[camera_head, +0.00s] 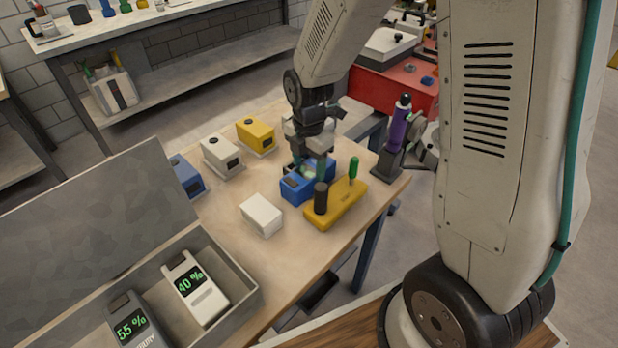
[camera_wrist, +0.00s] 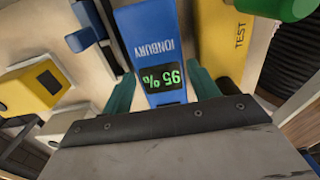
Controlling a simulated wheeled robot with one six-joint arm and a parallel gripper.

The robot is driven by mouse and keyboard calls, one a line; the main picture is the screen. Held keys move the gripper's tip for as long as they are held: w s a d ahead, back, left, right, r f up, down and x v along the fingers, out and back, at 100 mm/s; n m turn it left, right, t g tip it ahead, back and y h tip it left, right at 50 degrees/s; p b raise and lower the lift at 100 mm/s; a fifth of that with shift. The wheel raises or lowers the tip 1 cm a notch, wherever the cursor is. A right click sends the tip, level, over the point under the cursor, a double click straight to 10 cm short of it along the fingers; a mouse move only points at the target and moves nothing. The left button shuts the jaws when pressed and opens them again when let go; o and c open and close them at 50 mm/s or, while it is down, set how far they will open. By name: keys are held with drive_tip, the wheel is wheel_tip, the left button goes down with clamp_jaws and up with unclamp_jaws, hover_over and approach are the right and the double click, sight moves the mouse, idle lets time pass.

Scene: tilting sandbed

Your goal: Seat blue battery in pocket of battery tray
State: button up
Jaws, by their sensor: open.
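The blue battery (camera_wrist: 150,40) fills the middle of the wrist view, its lit green display reading 95 %. In the head view the blue battery (camera_head: 296,190) is on the wooden table, partly hidden under my gripper (camera_head: 311,168). My gripper is open, with one green fingertip on each side of the battery's display end; whether they touch it I cannot tell. A grey lidded case (camera_head: 247,291) at the lower left, probably the battery tray, holds two batteries reading 55 % and 40 %. The rest of its inside is partly out of frame.
A yellow TEST block (camera_head: 346,200) with a black post and green handle stands close beside the blue battery. A white box (camera_head: 262,214) lies nearer the case. Blue (camera_head: 187,176), white (camera_head: 220,155) and yellow (camera_head: 256,134) units line the far side. Bare table lies between.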

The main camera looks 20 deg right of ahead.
sight(309, 169)
drive_tip(key=shift+f, duration=1.5)
drive_tip(key=c, duration=1.2)
clamp_jaws()
drive_tip(key=shift+r, duration=0.15)
